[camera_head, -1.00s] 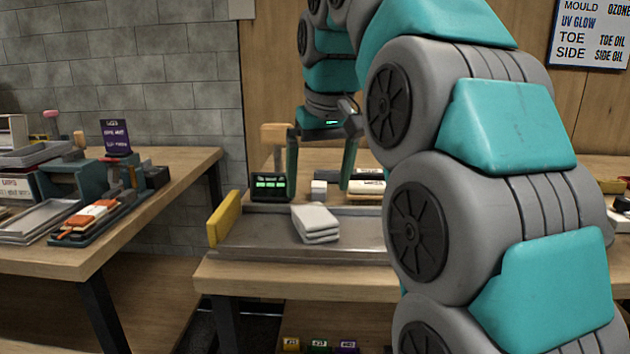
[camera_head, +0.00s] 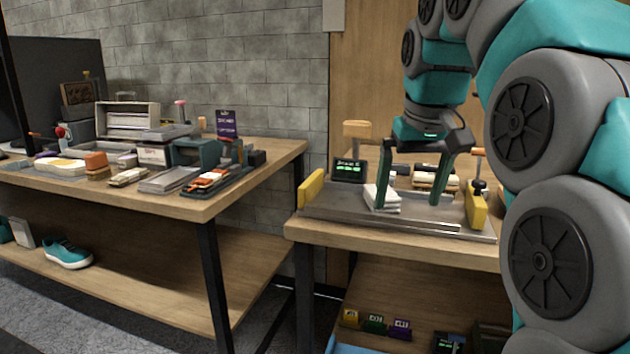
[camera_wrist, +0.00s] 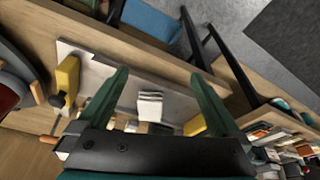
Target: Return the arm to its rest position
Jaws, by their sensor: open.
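My gripper (camera_head: 411,205) hangs above the grey metal tray (camera_head: 335,213) on the right workbench, its two green fingers pointing down and spread apart. Nothing is between the fingers that I can see held. A stack of folded white cloths (camera_head: 383,198) lies on the tray, partly behind the left finger in the head view. The stack also shows in the wrist view (camera_wrist: 150,106), framed between the open fingers (camera_wrist: 160,82) and below them. My arm rises on the right side of the head view and hides part of the bench.
Yellow blocks (camera_head: 311,189) (camera_head: 476,207) stand at the tray's ends. A small display (camera_head: 348,170) with green digits stands behind it. The left table (camera_head: 120,196) is crowded with tools and boxes. A teal sneaker (camera_head: 67,253) sits on its lower shelf. A gap separates the tables.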

